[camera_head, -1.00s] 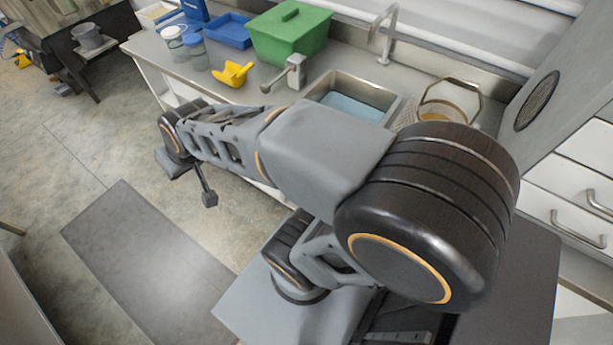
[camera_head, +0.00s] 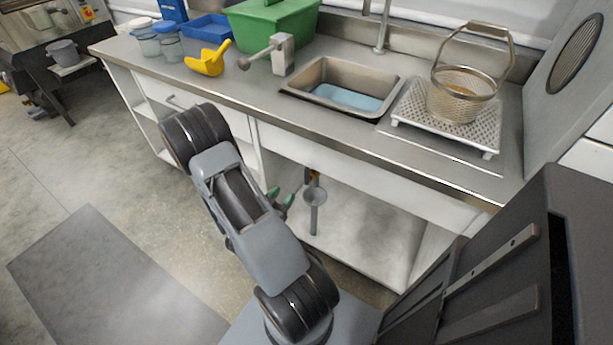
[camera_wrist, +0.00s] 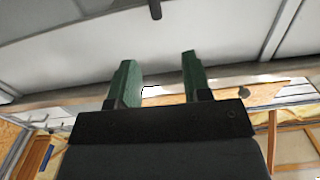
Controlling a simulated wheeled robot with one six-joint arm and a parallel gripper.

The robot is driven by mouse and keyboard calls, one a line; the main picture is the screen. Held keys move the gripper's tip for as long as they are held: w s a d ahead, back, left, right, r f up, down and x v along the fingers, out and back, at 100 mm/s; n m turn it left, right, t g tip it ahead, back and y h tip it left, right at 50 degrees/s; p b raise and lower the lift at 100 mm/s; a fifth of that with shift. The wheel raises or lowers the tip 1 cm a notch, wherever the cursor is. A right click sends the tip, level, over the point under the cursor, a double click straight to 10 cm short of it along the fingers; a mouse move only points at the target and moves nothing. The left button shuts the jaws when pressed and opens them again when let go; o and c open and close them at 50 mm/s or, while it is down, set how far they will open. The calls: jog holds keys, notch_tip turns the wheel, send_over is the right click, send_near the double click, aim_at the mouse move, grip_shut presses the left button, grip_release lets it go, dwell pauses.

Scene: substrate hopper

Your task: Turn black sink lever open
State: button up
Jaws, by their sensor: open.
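In the head view, my gripper (camera_head: 283,198) is partly hidden by my arm. Its green fingers show in front of the open space under the sink. A drain pipe (camera_head: 314,220) hangs there, with a small yellow and dark fitting (camera_head: 310,177) near its top. The sink (camera_head: 345,90) is set in the counter above. In the wrist view, my gripper (camera_wrist: 160,62) has its green fingers apart with nothing between them. A dark rod end (camera_wrist: 155,8) shows at the top, beyond the fingertips. I cannot tell for sure whether it is the black lever.
The counter edge (camera_head: 330,143) overhangs the open cabinet. A grey block with a knobbed arm (camera_head: 283,54), a yellow scoop (camera_head: 207,62) and a green bin (camera_head: 270,25) stand left of the sink. A wire basket (camera_head: 462,95) stands right. The floor at left is clear.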

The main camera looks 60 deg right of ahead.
aim_at(306, 170)
jog(key=d, duration=1.3)
jog(key=shift+s+d, duration=0.25)
jog(key=shift+d, duration=0.05)
grip_shut()
